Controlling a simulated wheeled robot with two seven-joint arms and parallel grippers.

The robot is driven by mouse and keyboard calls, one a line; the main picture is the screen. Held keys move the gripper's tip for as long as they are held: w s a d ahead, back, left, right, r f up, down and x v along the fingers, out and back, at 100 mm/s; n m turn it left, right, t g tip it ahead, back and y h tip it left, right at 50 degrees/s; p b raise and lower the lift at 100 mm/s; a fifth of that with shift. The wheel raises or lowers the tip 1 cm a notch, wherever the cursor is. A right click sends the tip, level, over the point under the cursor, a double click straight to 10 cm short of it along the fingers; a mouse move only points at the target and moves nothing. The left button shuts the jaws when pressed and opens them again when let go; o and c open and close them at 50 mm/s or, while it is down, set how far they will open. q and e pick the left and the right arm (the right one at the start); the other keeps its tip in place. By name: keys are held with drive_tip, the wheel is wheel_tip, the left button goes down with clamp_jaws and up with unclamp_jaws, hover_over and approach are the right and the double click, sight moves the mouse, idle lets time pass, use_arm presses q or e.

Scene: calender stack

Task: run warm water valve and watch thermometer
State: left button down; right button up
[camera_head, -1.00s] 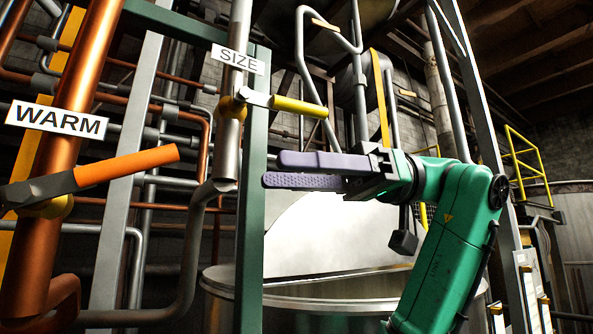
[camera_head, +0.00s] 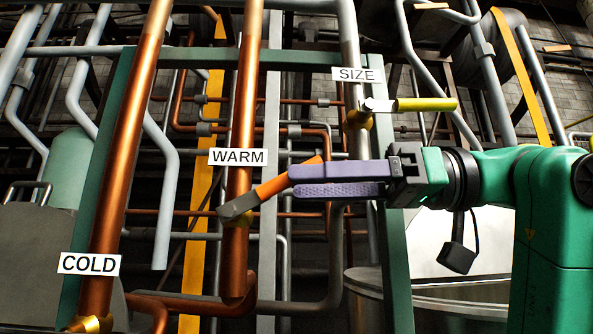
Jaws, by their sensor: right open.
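The white WARM label (camera_head: 238,157) sits above the joint. My right gripper (camera_head: 291,181) comes in from the right, with its two purple fingers open and a narrow gap between them. Its fingertips overlap the lever's outer half in the picture; I cannot tell whether they touch it. The lever's end shows above the upper finger. No thermometer is visible. My left gripper is not in view.
A yellow lever (camera_head: 425,104) under the SIZE label (camera_head: 357,74) sticks out above my right gripper. A copper pipe with a COLD label (camera_head: 89,264) stands at left. A green frame post (camera_head: 398,270) stands below the gripper, and a metal vat (camera_head: 440,285) lies behind.

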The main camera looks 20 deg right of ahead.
sight(275, 186)
drive_tip(key=a, duration=0.3)
drive_tip(key=shift+s+r, duration=0.2)
drive_tip(key=shift+s, duration=0.1)
drive_tip(key=shift+w, duration=0.1)
drive_tip(key=shift+w+d+f, duration=0.1)
drive_tip(key=shift+w+d, duration=0.05)
drive_tip(key=shift+w, duration=0.2)
drive_tip(key=c, duration=0.4)
clamp_jaws()
drive_tip(key=shift+s, duration=0.3)
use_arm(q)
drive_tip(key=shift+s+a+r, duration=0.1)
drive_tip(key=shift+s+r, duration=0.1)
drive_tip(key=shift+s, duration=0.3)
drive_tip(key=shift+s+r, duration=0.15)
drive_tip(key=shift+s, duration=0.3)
use_arm(e)
drive_tip(key=shift+w, duration=0.1)
